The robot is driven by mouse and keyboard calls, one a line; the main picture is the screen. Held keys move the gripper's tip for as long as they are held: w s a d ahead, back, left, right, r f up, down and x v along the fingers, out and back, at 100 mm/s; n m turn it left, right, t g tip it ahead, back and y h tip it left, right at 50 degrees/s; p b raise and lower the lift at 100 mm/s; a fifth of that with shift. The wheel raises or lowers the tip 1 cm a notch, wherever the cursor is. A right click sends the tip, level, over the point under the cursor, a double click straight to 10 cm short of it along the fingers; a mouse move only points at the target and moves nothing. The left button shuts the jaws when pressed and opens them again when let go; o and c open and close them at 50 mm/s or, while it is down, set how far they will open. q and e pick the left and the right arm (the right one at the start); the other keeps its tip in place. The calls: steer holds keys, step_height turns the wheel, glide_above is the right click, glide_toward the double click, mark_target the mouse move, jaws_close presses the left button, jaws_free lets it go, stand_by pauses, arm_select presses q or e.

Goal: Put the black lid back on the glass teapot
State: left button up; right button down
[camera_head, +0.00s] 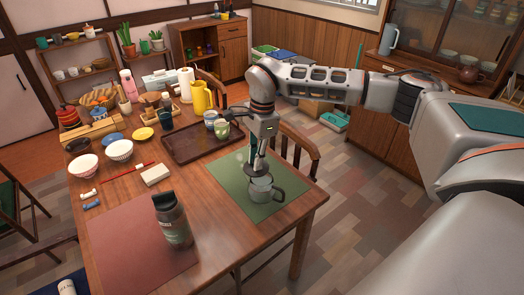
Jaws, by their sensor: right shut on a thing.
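The glass teapot (262,189) stands upright on the green mat (238,195) near the table's right edge. Its handle points to the right. My right gripper (258,160) is directly above the teapot, pointing down, and is shut on the black lid (261,167). The lid is small and partly hidden by the fingers. It is over the teapot's mouth; I cannot tell whether it touches the rim. My left gripper is not in view.
A dark brown tray (188,148) with cups lies behind the green mat. A dark bottle (172,220) stands on the reddish mat (130,240) at the front left. Bowls, a yellow pitcher (201,97) and other kitchenware crowd the table's far side. A chair back (297,150) stands by the right edge.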

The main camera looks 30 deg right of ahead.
steer(key=d+m, duration=0.1)
steer(key=w+d+m, duration=0.1)
steer(key=m, duration=0.1)
steer(key=d+m, duration=0.1)
steer(key=shift+w+f, duration=0.25)
steer(key=shift+w, duration=0.15)
steer(key=shift+w+d+f+m+t, duration=0.1)
steer(key=shift+d+f+m+t, duration=0.15)
steer(key=shift+m, duration=0.25)
step_height(320, 180, down, 6)
steer(key=b, duration=0.4)
steer(key=shift+a, duration=0.1)
steer(key=shift+p, duration=0.6)
stand_by(1.0)
steer(key=shift+f+p, duration=0.15)
steer(key=shift+p, duration=0.5)
stand_by(1.5)
stand_by(0.3)
